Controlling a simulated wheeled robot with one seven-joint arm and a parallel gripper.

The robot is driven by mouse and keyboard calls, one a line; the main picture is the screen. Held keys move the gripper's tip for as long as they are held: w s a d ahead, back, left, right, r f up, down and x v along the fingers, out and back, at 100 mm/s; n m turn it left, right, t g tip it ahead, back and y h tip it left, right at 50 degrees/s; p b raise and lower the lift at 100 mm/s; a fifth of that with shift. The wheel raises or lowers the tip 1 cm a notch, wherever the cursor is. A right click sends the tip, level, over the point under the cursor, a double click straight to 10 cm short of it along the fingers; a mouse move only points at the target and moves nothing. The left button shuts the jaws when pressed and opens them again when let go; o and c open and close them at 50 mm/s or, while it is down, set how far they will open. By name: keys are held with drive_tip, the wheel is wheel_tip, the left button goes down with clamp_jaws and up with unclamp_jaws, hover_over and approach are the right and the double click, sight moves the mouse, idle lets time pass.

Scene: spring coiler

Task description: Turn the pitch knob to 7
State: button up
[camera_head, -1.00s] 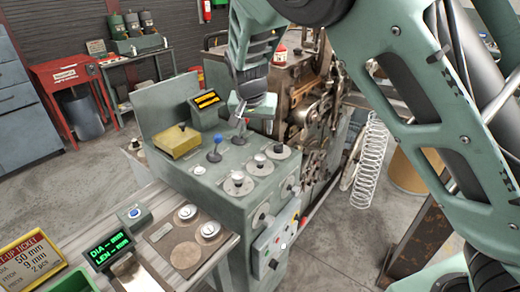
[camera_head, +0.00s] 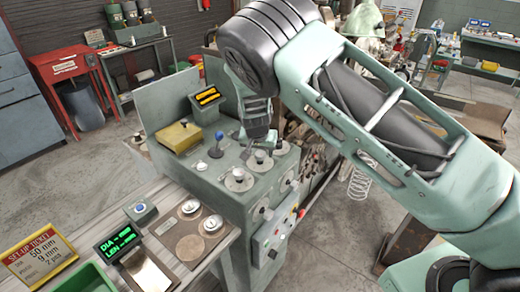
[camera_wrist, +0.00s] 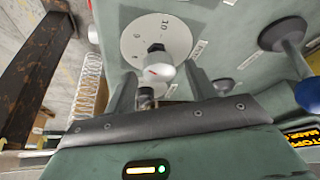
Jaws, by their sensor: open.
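A round white dial (camera_wrist: 140,40) with a black and pale knob (camera_wrist: 158,70) shows in the wrist view; I read 10 and 9 on it. The knob stands between the fingertips of my open gripper (camera_wrist: 162,85); I see no clear contact. In the head view my gripper (camera_head: 257,142) points down over the row of knobs on the green console (camera_head: 215,183). A front knob (camera_head: 239,175) and a middle knob (camera_head: 260,157) show there. The labels beside the dials are too small to read, so I cannot tell which is the pitch knob.
A blue-topped lever (camera_head: 216,152) stands left of the knobs; it also shows in the wrist view (camera_wrist: 308,95). A yellow box (camera_head: 180,136) and a lit display (camera_head: 208,96) stand behind. A set-up ticket (camera_head: 40,254) reads 50 mm, 9 mm, 2 pcs.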

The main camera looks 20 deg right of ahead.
drive_tip(key=c, duration=1)
